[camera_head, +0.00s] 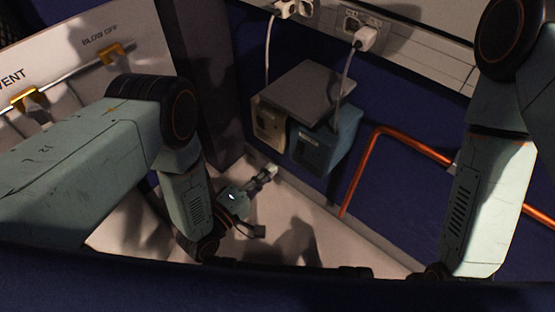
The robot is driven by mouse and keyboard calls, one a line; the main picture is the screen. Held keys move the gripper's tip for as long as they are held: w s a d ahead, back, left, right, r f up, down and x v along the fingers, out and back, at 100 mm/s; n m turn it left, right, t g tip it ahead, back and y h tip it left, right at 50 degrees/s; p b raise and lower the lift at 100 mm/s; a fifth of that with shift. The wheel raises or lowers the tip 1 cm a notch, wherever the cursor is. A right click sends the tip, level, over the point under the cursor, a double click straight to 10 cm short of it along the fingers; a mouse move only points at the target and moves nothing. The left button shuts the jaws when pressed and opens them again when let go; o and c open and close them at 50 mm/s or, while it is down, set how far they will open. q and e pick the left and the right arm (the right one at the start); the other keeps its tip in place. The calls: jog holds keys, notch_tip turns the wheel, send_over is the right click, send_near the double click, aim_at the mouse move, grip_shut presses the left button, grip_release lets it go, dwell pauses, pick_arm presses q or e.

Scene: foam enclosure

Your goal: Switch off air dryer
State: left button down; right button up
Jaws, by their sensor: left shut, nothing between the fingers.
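A blue box-shaped unit (327,147) with a dark front panel stands against the blue wall, right of a beige unit (268,123). A flat grey slab (309,92) lies across the top of both. The units look like the air dryer equipment, but I cannot tell which one is the dryer, and no switch can be made out. My left gripper (268,173) is shut and empty, below and in front of the two units, apart from them in the picture. My right arm comes down at the right, and its gripper is hidden below the dark front edge.
White plugs sit in wall sockets (352,22) above, and their cables hang down to the units. An orange pipe (372,150) bends along the wall to the right. A white panel (75,62) with yellow-handled valves, marked "BLOW OFF", stands at left. Pale floor (330,240) lies below.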

pick_arm(q)
jog(key=v, duration=0.4)
jog(key=shift+r+p, duration=0.25)
jog(key=shift+p, duration=0.15)
